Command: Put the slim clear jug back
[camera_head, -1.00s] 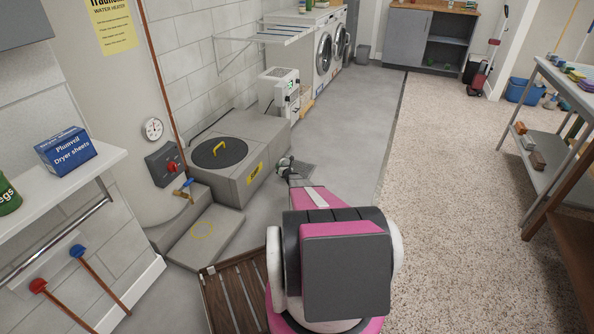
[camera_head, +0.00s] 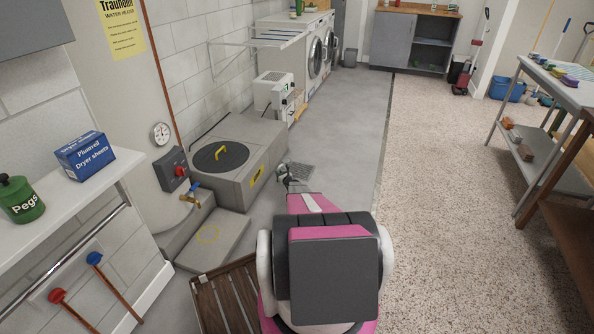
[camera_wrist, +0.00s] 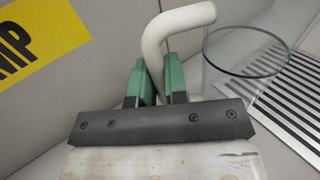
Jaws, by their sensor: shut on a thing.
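My gripper (camera_wrist: 160,85) has green fingers shut on a pale, curved handle of the slim clear jug in the wrist view. The jug's round clear rim (camera_wrist: 245,74) shows to the right of the fingers, with a floor grate seen through and beyond it. The jug's lower body is hidden or too clear to make out. In the head view my gripper (camera_head: 284,177) is small, at the far end of my arm, in front of the grey sump box. The jug cannot be told apart there.
The grey sump box (camera_head: 237,188) with a round black lid stands left of my gripper. A slatted wooden board (camera_head: 228,300) is near me. A shelf (camera_head: 75,208) holds a peg tin and dryer sheets.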

